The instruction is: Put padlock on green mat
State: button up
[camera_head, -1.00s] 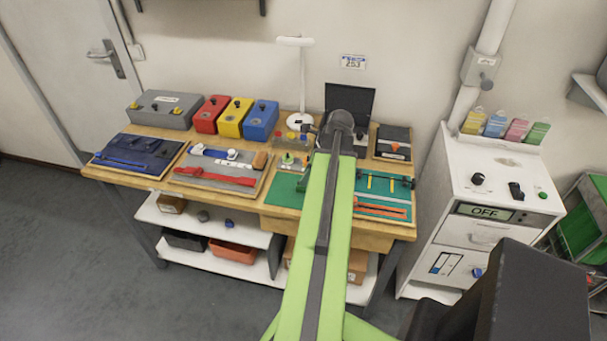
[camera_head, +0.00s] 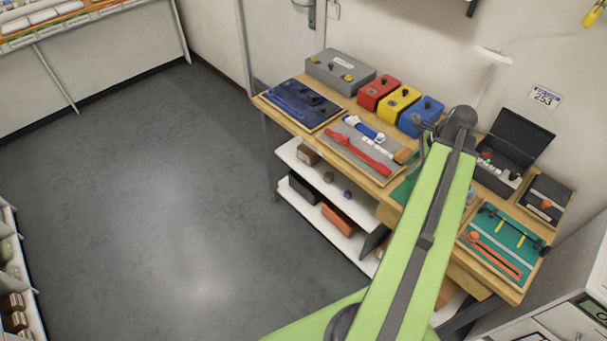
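A green mat (camera_head: 400,192) lies on the workbench (camera_head: 378,186); my arm covers most of it. A second green surface (camera_head: 518,246), right of my arm, carries orange, yellow and dark tools. I cannot identify the padlock with certainty; small dark items sit on the red box (camera_head: 369,100), yellow box (camera_head: 390,114) and blue box (camera_head: 413,127), too small to tell. My gripper (camera_head: 428,137) is at the far end of my green arm, over the bench near the blue box. Its fingers are too small and hidden to show whether it is open or holds anything.
A grey box (camera_head: 330,72), a blue mat (camera_head: 305,119) and a grey mat (camera_head: 340,153) with a red tool occupy the bench's left. Open floor (camera_head: 180,210) lies left.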

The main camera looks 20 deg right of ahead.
jog(key=w+a+n+g, duration=0.1)
jog(key=w+a+n, duration=0.75)
jog(key=a, duration=0.55)
jog(key=w+a+f+n+g+h+b, duration=0.1)
jog(key=w+a+f+n, duration=0.1)
jog(key=a+n, duration=0.6)
jog(key=w+a+f+n+h+b, duration=0.1)
jog(key=w+a+n, duration=0.3)
jog(key=a, duration=1.6)
jog(key=n, duration=0.4)
jog(key=shift+w+a+f+g+b, duration=0.2)
jog(key=shift+f+g+b, duration=0.2)
jog(key=shift+n, duration=0.25)
